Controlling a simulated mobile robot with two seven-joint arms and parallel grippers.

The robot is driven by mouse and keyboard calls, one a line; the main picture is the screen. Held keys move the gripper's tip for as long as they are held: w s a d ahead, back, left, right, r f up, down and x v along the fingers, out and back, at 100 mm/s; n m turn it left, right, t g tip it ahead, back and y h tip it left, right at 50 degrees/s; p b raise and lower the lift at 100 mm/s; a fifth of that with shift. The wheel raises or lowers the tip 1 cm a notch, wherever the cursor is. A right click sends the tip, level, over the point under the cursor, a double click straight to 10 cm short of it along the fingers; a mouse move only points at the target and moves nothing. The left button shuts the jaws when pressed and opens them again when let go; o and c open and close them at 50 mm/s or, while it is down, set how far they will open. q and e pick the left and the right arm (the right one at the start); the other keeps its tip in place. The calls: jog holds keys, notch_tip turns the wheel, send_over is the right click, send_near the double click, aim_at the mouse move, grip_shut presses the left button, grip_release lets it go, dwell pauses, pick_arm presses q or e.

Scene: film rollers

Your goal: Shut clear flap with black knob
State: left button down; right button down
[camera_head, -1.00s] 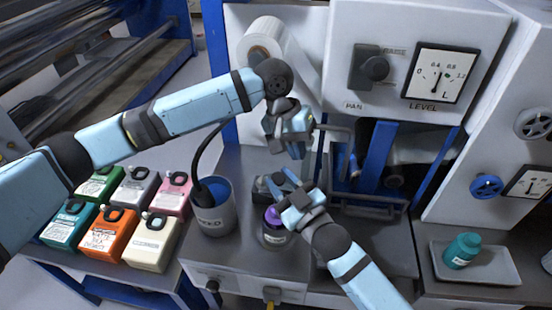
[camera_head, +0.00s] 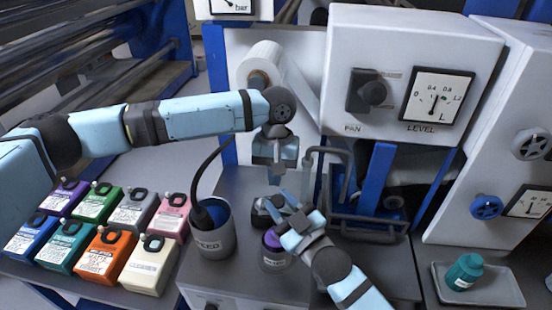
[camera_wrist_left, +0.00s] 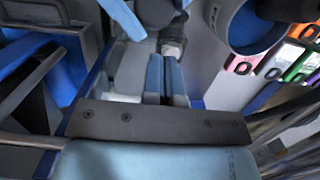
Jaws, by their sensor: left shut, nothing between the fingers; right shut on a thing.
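I cannot clearly make out a clear flap with a black knob in either view. My left gripper (camera_head: 275,168) is shut and empty, pointing down in front of the white roll. Its closed blue fingers show in the left wrist view (camera_wrist_left: 167,80). My right gripper (camera_head: 277,208) is low on the grey bench, shut on a small dark grey piece (camera_head: 262,213) that it partly hides. A purple-capped bottle (camera_head: 275,250) stands just below the right gripper. Part of a blue finger of the right gripper also shows at the top of the wrist view.
A grey cup (camera_head: 216,240) with a hose stands left of the bottle. Several coloured canisters (camera_head: 105,255) stand at the left. A grey metal frame (camera_head: 370,228) is right of the grippers. A control box (camera_head: 345,45) hangs above it. A teal bottle (camera_head: 465,271) lies on a tray (camera_head: 505,292).

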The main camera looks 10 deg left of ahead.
pick_arm(q)
jog(key=shift+s+f, duration=0.15)
jog(key=shift+f, duration=0.7)
pick_arm(e)
jog(key=shift+f, duration=0.2)
pick_arm(q)
jog(key=shift+s, duration=0.1)
jog(key=shift+s+f+t, duration=0.3)
jog(key=shift+s, duration=0.4)
pick_arm(e)
jog(key=c, duration=0.8)
grip_release()
jog(key=shift+r, duration=0.15)
